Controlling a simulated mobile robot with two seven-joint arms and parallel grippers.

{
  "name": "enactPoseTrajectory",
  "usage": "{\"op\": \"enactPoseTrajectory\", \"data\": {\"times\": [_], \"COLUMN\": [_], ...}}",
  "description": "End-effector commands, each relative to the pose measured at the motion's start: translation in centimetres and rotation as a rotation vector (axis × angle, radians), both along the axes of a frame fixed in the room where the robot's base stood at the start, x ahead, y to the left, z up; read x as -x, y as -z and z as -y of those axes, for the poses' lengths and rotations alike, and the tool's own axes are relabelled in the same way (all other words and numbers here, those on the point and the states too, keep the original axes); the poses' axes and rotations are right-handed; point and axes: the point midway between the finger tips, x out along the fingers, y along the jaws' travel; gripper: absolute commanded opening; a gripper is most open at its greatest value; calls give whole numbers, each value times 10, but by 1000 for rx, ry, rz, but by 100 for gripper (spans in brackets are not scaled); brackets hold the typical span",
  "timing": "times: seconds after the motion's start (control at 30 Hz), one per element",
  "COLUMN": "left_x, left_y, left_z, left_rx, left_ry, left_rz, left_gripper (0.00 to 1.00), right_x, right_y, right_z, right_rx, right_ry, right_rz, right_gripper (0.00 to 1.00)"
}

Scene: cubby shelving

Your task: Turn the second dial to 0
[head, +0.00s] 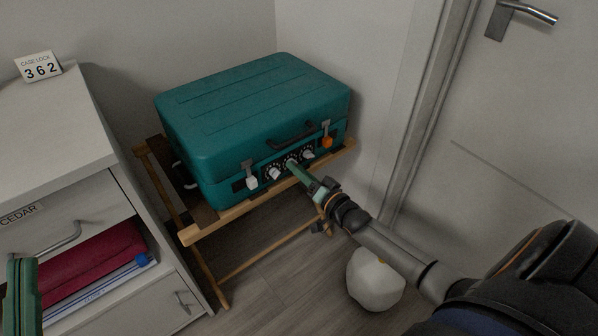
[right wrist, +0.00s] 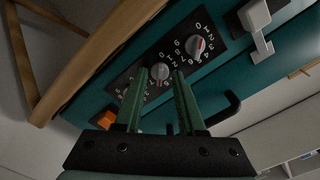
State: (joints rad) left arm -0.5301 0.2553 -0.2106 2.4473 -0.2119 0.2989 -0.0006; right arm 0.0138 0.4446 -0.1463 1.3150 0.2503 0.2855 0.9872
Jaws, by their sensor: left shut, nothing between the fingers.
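A teal case (head: 240,118) has three dials in a row on its front. The first dial (head: 274,173) is next to the white latch (head: 252,183); it also shows in the right wrist view (right wrist: 195,46), with a red mark and digits around it. My right gripper (right wrist: 161,76) is at the second dial (right wrist: 160,71), its green fingertips apart on either side of that knob. Whether they touch it I cannot tell. The third dial (head: 308,154) is near the orange latch (head: 327,141). My left gripper (head: 22,268) is shut and empty at the lower left, away from the case.
The case sits on a wooden rack (head: 215,231) between a white cabinet (head: 60,140) and a door (head: 500,150). A card (head: 39,67) reading "CASE LOCK 362" stands on the cabinet. A white rounded object (head: 374,285) is on the floor below my right arm.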

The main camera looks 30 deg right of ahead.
Motion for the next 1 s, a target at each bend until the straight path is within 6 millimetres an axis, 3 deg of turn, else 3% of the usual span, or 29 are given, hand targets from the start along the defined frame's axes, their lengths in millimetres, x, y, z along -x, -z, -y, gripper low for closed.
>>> {"op": "enactPoseTrajectory", "data": {"times": [0.3,0.63,1.0], "left_x": [1,1,1], "left_y": [-2,-2,-2], "left_z": [0,0,0], "left_rx": [-1,-1,0], "left_ry": [2,2,2], "left_rz": [10,9,8], "left_gripper": [0,0,0], "right_x": [-1,-1,-1], "right_y": [0,0,0], "right_z": [0,0,0], "right_rx": [-1,-1,-1], "right_ry": [1,0,0], "right_rz": [-1,0,0], "right_gripper": [38,0,0]}}
